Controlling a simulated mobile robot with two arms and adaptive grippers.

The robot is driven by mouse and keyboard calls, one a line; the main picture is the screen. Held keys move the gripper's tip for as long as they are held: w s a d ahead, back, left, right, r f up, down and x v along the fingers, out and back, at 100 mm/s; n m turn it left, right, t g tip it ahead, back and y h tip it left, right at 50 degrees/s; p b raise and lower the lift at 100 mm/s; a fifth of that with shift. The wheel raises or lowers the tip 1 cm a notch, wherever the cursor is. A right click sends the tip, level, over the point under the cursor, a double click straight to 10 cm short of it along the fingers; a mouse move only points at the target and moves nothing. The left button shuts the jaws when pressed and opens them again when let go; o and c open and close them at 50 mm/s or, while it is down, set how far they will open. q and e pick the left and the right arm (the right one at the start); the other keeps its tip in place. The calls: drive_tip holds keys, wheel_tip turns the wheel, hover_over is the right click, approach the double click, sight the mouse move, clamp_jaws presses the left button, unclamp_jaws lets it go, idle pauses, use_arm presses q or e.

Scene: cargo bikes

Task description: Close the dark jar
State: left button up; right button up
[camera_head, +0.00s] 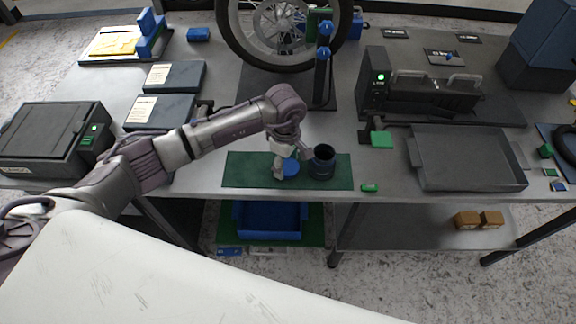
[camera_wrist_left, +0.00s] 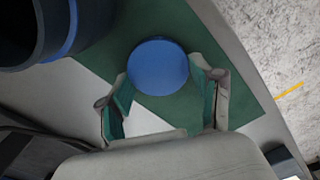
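The dark jar (camera_head: 322,164) stands upright and uncovered on the green mat (camera_head: 240,170). Its dark side, with a blue band, fills the upper left of the left wrist view (camera_wrist_left: 75,30). A round blue lid (camera_head: 292,168) lies on the mat just left of the jar; it also shows in the left wrist view (camera_wrist_left: 158,66). My left gripper (camera_head: 288,163) is over the lid, its fingers spread apart. In the left wrist view the lid appears between and just beyond the fingertips. Contact with the lid cannot be told. My right gripper is out of view.
A grey tray (camera_head: 470,183) and a black charger box (camera_head: 430,92) stand to the right. A wheel (camera_head: 283,30) rises behind the mat. A small green item (camera_head: 370,188) lies near the table's front edge. A blue bin (camera_head: 270,218) sits below.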

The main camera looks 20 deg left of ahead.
sight(286, 165)
use_arm(q)
drive_tip(key=shift+c, duration=0.3)
wheel_tip(286, 165, up, 10)
drive_tip(key=b, duration=0.2)
drive_tip(key=shift+b, duration=0.3)
